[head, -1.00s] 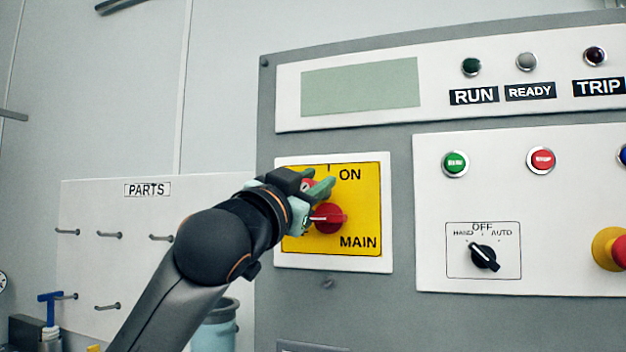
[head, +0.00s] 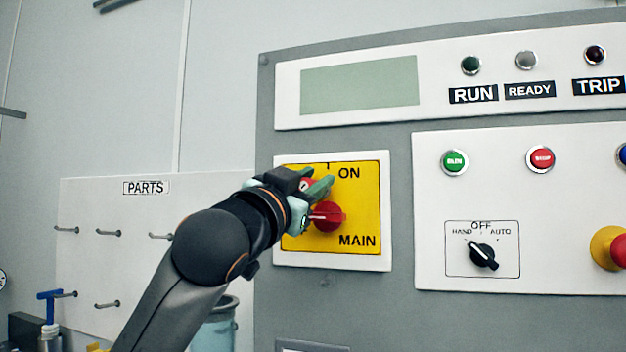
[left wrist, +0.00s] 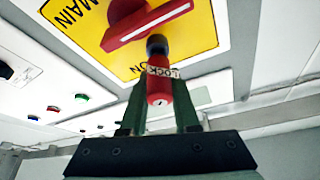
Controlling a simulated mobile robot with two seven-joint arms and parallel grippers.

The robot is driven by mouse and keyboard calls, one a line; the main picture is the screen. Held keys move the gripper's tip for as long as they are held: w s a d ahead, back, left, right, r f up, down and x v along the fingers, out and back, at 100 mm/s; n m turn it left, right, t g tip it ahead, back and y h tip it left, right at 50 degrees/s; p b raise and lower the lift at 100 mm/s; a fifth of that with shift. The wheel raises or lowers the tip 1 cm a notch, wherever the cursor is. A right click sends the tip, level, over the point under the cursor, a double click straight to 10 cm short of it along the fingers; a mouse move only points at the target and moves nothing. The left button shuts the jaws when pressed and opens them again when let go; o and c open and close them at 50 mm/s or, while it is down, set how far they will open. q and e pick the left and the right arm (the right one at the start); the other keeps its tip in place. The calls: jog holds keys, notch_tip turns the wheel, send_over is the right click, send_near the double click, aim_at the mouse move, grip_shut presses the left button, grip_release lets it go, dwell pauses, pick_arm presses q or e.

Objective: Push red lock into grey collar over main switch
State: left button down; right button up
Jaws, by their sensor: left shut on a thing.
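The red lock (left wrist: 158,92), with a white LOCK label, is between the green fingers of my left gripper (left wrist: 158,106) in the left wrist view. My left gripper is shut on it. The lock's far end meets or lines up with the dark grey collar (left wrist: 157,44); I cannot tell how deep it sits. The collar is beside the red main switch handle (left wrist: 146,22). In the head view my left gripper (head: 318,190) is at the yellow plate (head: 362,205), just above and left of the red main switch (head: 328,216). The fingers hide the collar there.
The grey panel also carries green and red push buttons (head: 541,159), a black selector (head: 483,256) and a red emergency stop (head: 618,251), all well right of my gripper. A pegged PARTS board (head: 100,205) is at left. My right gripper is out of view.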

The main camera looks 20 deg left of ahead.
pick_arm(q)
jog(key=shift+w+p, duration=0.45)
jog(key=shift+w, duration=0.4)
dwell(0.4)
jog(key=c, duration=0.6)
grip_release()
